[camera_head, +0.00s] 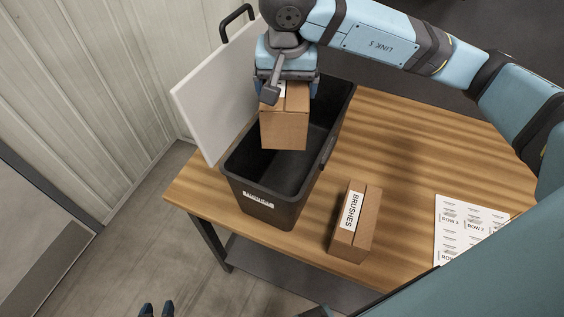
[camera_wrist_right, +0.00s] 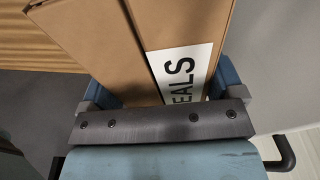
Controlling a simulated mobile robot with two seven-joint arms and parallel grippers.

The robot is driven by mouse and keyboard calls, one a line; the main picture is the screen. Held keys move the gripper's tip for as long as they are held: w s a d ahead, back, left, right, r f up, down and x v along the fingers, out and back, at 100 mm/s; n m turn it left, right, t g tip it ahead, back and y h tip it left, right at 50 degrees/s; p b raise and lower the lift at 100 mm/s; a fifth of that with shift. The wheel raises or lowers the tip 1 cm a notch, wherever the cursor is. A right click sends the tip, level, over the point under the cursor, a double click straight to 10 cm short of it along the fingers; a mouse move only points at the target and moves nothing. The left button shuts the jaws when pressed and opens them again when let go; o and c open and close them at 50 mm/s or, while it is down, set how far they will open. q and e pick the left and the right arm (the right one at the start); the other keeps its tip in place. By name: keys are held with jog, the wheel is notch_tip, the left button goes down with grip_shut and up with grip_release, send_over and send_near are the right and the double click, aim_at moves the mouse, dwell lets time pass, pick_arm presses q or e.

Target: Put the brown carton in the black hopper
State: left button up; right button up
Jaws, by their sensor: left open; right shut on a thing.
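A brown carton (camera_head: 284,130) is held by my right gripper (camera_head: 287,88), which is shut on it from above. In the right wrist view, the carton (camera_wrist_right: 110,45) sits between the fingers, with a white label partly reading "EALS". In the head view, the carton is over the open black hopper (camera_head: 270,207), inside the outline of its mouth. How far its bottom is above or below the rim is hard to tell. The hopper stands on the wooden table and its visible inside looks empty. My left gripper (camera_head: 156,309) is open and empty at the bottom edge, away from the table.
Another brown carton (camera_head: 357,222), labelled "BRUSHES", stands on the wooden table (camera_head: 410,150) right of the hopper. A white sheet with printed rows (camera_head: 465,228) lies further right. A pale upright panel (camera_head: 215,100) stands along the hopper's left side, near the wall.

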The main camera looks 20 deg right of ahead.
jog(key=shift+d+f+p, duration=0.1)
jog(key=shift+f+p, duration=2.05)
jog(key=shift+f, duration=10.4)
jog(key=shift+f, duration=0.15)
jog(key=o, duration=0.9)
jog(key=shift+o, duration=0.6)
